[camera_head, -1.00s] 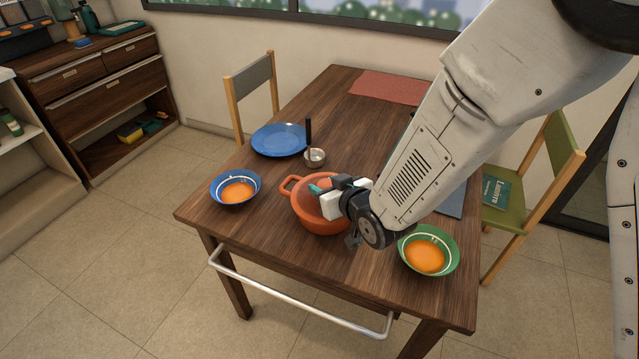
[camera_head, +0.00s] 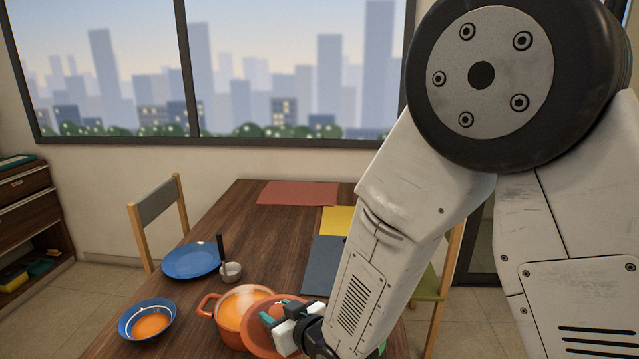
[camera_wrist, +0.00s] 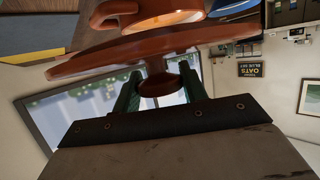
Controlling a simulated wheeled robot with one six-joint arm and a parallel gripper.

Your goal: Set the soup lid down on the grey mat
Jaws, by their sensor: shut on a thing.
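My gripper (camera_head: 283,318) is shut on the knob of the orange-red soup lid (camera_head: 255,340). In the wrist view the lid (camera_wrist: 95,65) shows nearly edge-on, with its knob between the green fingers. The lid is off the orange pot (camera_head: 207,306), at the pot's right front side, and looks tilted in the head view. Orange soup shows in the open pot. The grey mat (camera_head: 321,265) lies flat on the table behind and right of the pot, partly hidden by my arm; its visible part is bare.
A yellow mat (camera_head: 337,220) and a red mat (camera_head: 297,193) lie farther back. A blue plate (camera_head: 190,261), a small cup (camera_head: 231,271) with a dark handle and a blue bowl of soup (camera_head: 137,319) stand left. The wooden table (camera_head: 255,228) is clear between plate and mats.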

